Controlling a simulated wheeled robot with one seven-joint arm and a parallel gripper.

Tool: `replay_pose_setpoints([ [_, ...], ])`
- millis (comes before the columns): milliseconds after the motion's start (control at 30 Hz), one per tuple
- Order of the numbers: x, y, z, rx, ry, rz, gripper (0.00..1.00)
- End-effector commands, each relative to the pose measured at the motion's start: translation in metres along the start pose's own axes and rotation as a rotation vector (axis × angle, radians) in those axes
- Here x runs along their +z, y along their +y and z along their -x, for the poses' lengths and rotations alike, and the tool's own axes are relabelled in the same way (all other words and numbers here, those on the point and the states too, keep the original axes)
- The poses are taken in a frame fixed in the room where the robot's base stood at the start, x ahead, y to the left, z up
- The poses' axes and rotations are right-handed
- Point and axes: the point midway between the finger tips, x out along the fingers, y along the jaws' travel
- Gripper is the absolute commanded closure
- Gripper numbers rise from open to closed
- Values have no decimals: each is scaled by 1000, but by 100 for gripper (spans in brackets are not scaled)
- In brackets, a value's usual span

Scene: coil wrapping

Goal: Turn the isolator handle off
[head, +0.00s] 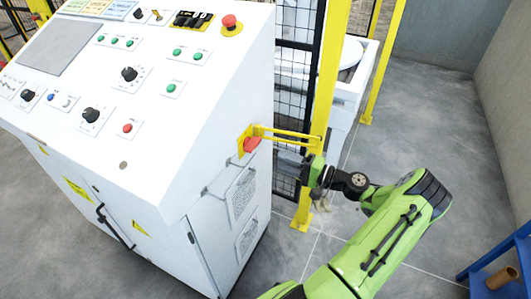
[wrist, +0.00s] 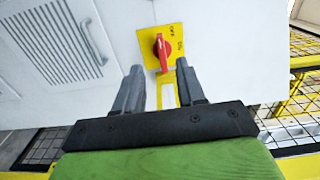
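The isolator handle (wrist: 162,52) is a red lever on a yellow plate (wrist: 177,37) with small lettering, fixed to the white cabinet side. In the wrist view it points roughly up and down, slightly tilted. My gripper (wrist: 160,70) is open and empty, facing the plate. The handle appears between and just beyond the fingertips, with no visible contact. In the head view my gripper (head: 291,158) is right of the handle, its fingers partly hidden.
The white control cabinet (head: 150,150) carries buttons and knobs on its sloping top. A yellow bracket (head: 285,133) reaches from near the handle towards a yellow fence post (head: 325,90), close to my gripper. Vent grilles (head: 243,190) are lower on the cabinet side. A blue stand (head: 500,255) is at far right.

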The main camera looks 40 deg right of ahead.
Motion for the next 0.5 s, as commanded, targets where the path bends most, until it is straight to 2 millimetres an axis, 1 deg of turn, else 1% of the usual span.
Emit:
replay_pose_setpoints([
  [33,-1,-1,12,-1,4,0,61],
  [100,-1,-1,26,0,3,1,61],
  [200,0,-1,38,-1,1,1,61],
  [300,0,0,43,-1,0,1,61],
  [500,0,0,43,-1,-1,1,61],
])
